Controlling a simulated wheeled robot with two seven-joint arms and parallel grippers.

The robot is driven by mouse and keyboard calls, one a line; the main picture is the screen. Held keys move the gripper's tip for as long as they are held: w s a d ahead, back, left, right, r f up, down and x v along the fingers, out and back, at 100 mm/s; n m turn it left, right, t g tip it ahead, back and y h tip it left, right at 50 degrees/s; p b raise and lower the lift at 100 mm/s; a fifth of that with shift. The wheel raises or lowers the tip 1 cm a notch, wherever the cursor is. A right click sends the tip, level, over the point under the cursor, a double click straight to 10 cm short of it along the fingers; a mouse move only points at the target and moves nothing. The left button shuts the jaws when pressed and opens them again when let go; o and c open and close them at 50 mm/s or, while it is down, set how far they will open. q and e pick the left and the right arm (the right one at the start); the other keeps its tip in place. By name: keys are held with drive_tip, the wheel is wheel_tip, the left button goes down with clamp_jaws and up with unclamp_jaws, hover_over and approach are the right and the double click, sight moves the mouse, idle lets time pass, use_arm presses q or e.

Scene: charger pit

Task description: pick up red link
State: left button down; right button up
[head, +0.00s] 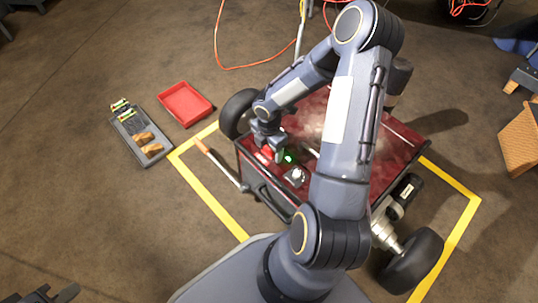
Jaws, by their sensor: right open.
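A small red piece (264,154), which looks like the red link, is on the red-topped cart (398,154) near its left edge. My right gripper (266,147) points down right at it, with its jaws open. The gripper hides part of the piece, and I cannot tell whether they touch. A glowing green spot (289,158) is just right of the gripper. Part of what appears to be my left gripper (58,294) shows at the bottom left edge, far from the cart. Its jaws are too cut off to read.
A small silvery part (296,175) is on the cart. An empty red tray (186,103) and a grey tray (128,126) with orange-brown and green-yellow pieces are on the floor at left. Yellow tape (212,200) frames the cart. An orange cable (250,66) lies behind.

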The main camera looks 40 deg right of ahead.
drive_tip(key=c, duration=1.2)
drive_tip(key=shift+o, duration=0.2)
drive_tip(key=shift+r, duration=0.1)
